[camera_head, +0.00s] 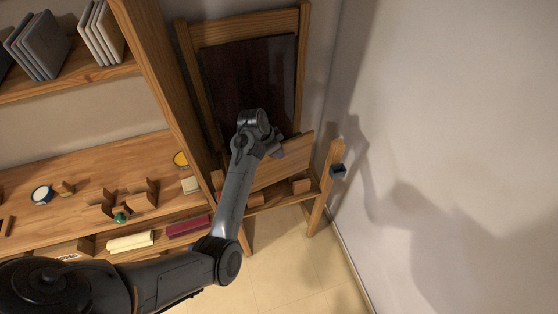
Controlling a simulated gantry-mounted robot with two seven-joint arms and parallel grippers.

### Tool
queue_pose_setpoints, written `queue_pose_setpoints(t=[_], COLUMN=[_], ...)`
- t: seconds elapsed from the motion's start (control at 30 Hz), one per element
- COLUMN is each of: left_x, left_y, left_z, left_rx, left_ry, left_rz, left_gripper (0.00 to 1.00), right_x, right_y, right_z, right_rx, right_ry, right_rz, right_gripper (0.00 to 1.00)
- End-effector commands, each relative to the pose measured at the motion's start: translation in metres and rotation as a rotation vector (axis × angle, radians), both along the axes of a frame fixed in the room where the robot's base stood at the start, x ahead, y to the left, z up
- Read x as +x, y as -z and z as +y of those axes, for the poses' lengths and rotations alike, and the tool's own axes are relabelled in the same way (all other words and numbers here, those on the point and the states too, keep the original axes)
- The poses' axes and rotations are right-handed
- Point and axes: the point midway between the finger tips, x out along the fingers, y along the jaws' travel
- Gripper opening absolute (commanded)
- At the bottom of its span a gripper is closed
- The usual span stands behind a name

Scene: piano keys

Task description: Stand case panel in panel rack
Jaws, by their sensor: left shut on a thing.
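The panel rack (325,180) is a wooden frame against the wall, with a low ledge and small blocks on it. A light wooden board, which looks like the case panel (290,169), is at the rack's front just above the ledge, tilted with its right end higher. My left gripper (278,153) is at this board's upper edge and shut on it; the wrist hides part of the grip. I cannot tell whether the board's lower edge touches the ledge. My right gripper is not in view.
A dark reddish panel (245,75) stands upright in the frame behind my gripper. A wooden shelf unit (150,50) is close on the left. The white wall (460,150) bounds the right.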

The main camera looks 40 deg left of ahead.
Motion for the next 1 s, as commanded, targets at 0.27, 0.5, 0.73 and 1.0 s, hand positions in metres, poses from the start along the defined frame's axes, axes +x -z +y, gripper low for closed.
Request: queue_pose_setpoints(t=[0.27, 0.5, 0.73, 1.0], left_x=[0.02, 0.026, 0.026, 0.026], left_y=[0.051, 0.062, 0.07, 0.088], left_z=[0.007, 0.006, 0.006, 0.006], left_rx=[0.003, 0.003, 0.003, 0.004], left_ry=[0.13, 0.173, 0.179, 0.18], left_rz=[-0.005, -0.004, -0.004, -0.004], left_gripper=[0.0, 0.0, 0.0, 0.0], right_x=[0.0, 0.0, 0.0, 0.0], right_y=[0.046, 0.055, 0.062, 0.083], right_z=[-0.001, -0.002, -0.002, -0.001], right_rx=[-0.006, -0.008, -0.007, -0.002], right_ry=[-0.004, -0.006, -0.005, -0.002], right_rz=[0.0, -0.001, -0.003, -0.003], right_gripper=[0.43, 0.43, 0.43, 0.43])
